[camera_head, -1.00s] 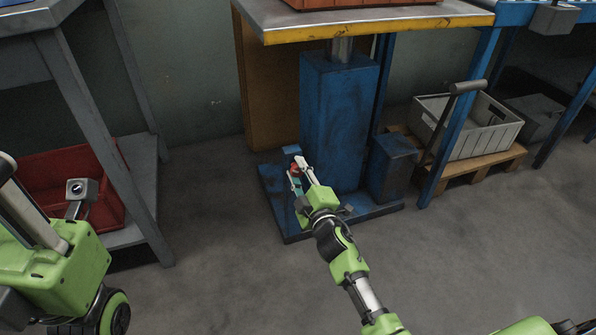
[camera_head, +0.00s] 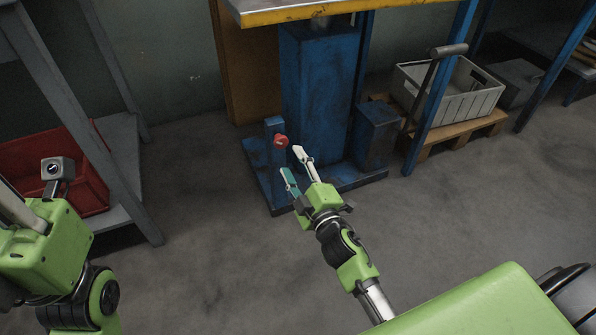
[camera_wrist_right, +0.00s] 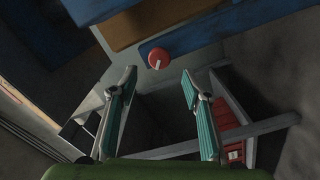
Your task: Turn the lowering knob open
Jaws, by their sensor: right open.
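The lowering knob is a small red round knob (camera_head: 281,141) on a short blue post (camera_head: 270,128) at the left of the blue lift's base. In the right wrist view the red knob (camera_wrist_right: 159,58) shows a white pointer mark and lies beyond the fingertips, between their lines. My right gripper (camera_head: 293,162) is open and empty, just below and in front of the knob, apart from it. Its teal-padded fingers (camera_wrist_right: 160,85) stand wide apart in the right wrist view.
The blue lift column (camera_head: 320,95) stands behind the knob under a yellow-edged table top (camera_head: 330,10). A grey crate (camera_head: 462,95) on a pallet stands at the right. A red bin (camera_head: 80,185) sits on the left shelf. The floor in front is clear.

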